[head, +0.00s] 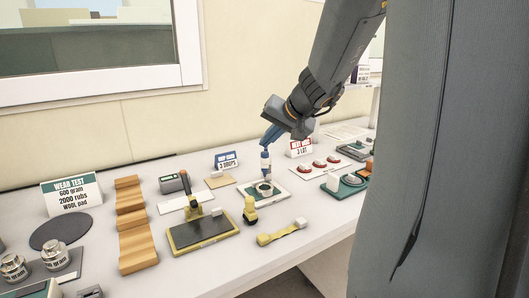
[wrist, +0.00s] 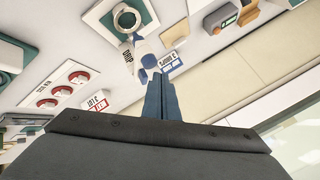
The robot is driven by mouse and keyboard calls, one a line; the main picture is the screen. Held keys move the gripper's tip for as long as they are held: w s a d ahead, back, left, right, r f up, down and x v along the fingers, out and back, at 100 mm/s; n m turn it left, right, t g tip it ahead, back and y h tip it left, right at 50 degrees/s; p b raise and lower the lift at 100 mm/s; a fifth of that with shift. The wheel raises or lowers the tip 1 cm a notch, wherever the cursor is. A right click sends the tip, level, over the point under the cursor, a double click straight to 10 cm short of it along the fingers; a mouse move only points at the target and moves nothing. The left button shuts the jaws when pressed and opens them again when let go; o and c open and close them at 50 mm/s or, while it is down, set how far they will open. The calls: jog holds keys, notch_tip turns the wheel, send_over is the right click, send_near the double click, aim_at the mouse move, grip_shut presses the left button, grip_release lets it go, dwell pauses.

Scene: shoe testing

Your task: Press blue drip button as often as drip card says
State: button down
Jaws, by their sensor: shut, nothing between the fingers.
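The blue-edged drip card (head: 226,160) stands on the table and appears to read "3 drops"; it also shows in the wrist view (wrist: 168,65), upside down.
A red-edged card (head: 301,147) and a white plate with several red buttons (head: 319,163) stand to the right.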

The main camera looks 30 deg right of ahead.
notch_tip(320, 180, up, 5)
jog(key=p, duration=0.3)
jog(key=shift+p, duration=0.3)
dwell(2.6)
notch_tip(320, 180, up, 4)
jog(key=m+y+p, duration=0.1)
jog(key=m+p, duration=1)
jog(key=m, duration=0.6)
jog(key=shift+d+f, duration=0.1)
jog(key=shift+f, duration=0.15)
notch_tip(320, 180, down, 9)
jog(key=b, duration=0.8)
jog(key=shift+r, duration=0.2)
